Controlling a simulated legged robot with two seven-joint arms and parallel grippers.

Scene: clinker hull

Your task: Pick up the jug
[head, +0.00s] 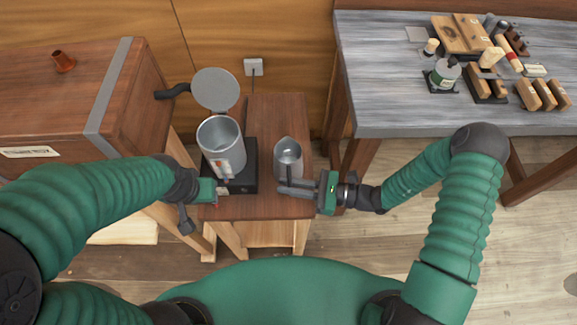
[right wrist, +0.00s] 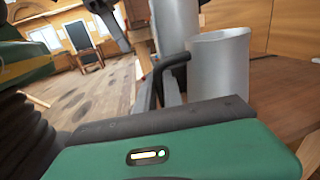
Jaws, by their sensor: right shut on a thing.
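The grey metal jug (head: 288,158) is upright at the right side of the small wooden table (head: 265,205). Its dark handle faces my right gripper. My right gripper (head: 286,186) is shut on this handle. In the right wrist view the jug (right wrist: 220,65) is beyond the fingers, with the black handle (right wrist: 178,60) between them. Whether the jug's base touches the table is hard to tell. My left gripper (head: 212,190) is at the table's left front, close to the pot's front; its fingers are not clear.
A taller metal pot (head: 222,148) with its lid (head: 215,90) open stands left of the jug on a black base (head: 249,160). A wooden chest (head: 60,100) is at left. A grey workbench (head: 390,90) with blocks and tools is at right. A wall socket (head: 254,66) is behind.

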